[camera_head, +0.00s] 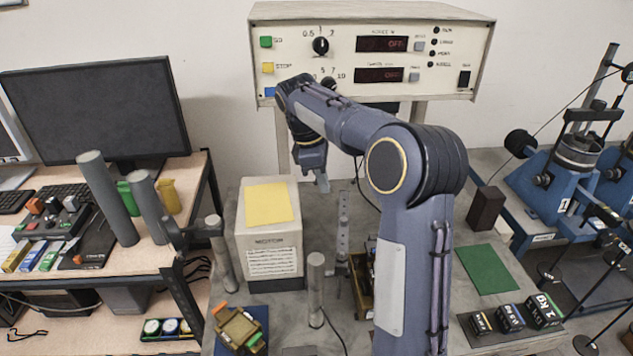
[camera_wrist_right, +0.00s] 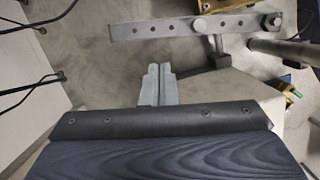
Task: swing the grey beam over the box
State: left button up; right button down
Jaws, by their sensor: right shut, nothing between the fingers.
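The grey beam (camera_head: 343,228) is a narrow bar with a row of holes, to the right of the box in the head view. It also shows across the top of the right wrist view (camera_wrist_right: 165,28). The box (camera_head: 268,228) is cream, with a yellow patch on top and a printed label on its front. The beam is beside the box, not over it. My right gripper (camera_head: 322,184) points down above the bench near the beam's far end. Its fingers (camera_wrist_right: 157,82) are together and empty, apart from the beam. My left gripper is out of view.
A grey post (camera_head: 316,290) stands in front of the beam. A control console (camera_head: 372,55) is behind. A green mat (camera_head: 487,269) and black weight blocks (camera_head: 511,318) lie at right. A dark brown block (camera_head: 486,208) stands behind the mat. My right arm hides part of the bench.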

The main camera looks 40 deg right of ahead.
jog(key=x, duration=0.7)
jog(key=shift+f+p, duration=0.3)
jog(key=shift+f, duration=0.1)
jog(key=shift+s+d, duration=0.1)
jog(key=s+d+m+y, duration=0.1)
jog(key=s+d+m, duration=0.2)
jog(key=s+m, duration=0.5)
jog(key=s+d+m+y+p, duration=0.1)
jog(key=s+d+m, duration=0.3)
jog(key=s+m, duration=0.4)
jog(key=shift+s+g+y, duration=0.3)
jog(key=shift+s+y, duration=0.5)
jog(key=shift+s, duration=0.5)
jog(key=shift+d, duration=0.15)
